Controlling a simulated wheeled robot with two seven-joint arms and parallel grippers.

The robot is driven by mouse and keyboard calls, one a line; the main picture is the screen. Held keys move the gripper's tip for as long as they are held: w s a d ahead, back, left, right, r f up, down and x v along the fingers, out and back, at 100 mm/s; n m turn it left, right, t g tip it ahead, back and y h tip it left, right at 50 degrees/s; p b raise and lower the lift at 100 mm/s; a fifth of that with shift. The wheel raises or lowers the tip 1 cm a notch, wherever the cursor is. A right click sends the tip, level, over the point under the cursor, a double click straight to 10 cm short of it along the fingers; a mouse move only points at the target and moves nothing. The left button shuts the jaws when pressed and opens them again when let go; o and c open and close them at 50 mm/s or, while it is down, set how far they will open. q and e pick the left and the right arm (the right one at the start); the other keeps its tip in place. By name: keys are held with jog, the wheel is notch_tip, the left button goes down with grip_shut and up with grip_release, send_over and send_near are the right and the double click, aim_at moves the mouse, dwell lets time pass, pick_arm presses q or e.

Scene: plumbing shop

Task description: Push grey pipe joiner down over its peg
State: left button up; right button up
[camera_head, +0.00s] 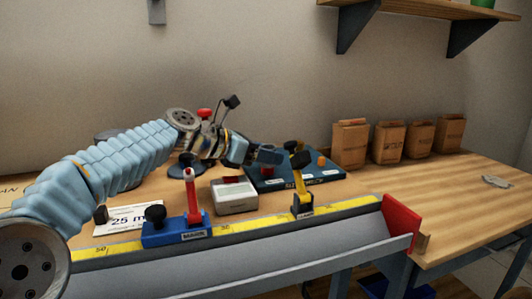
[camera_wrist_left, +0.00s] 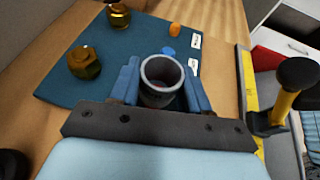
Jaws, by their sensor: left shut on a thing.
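The grey pipe joiner (camera_wrist_left: 162,72) is a short open tube. In the left wrist view it stands between the two blue fingers of my left gripper (camera_wrist_left: 163,88), which is shut on it. In the head view my left gripper (camera_head: 268,155) is over the left part of the dark blue board (camera_head: 265,183), and the joiner cannot be made out there. The joiner's lower end is hidden, so its seating is unclear. My right gripper is not in view.
Brass fittings (camera_wrist_left: 85,62), an orange peg (camera_wrist_left: 175,31) and a blue spot (camera_wrist_left: 168,51) are on the board. A yellow post with a black knob (camera_head: 299,160) stands close by. A red lever (camera_head: 191,195), grey box (camera_head: 235,199) and paper bags (camera_head: 350,144) are nearby.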

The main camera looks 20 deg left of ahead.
pick_arm(q)
jog(key=shift+f+b, duration=0.4)
jog(key=shift+f, duration=0.35)
jog(key=o, duration=1.1)
jog(key=shift+r, duration=0.1)
jog(key=v, duration=1.3)
jog(key=shift+s+a+r+p, duration=0.1)
jog(key=shift+s+a+p, duration=0.15)
jog(key=shift+a+p, duration=0.05)
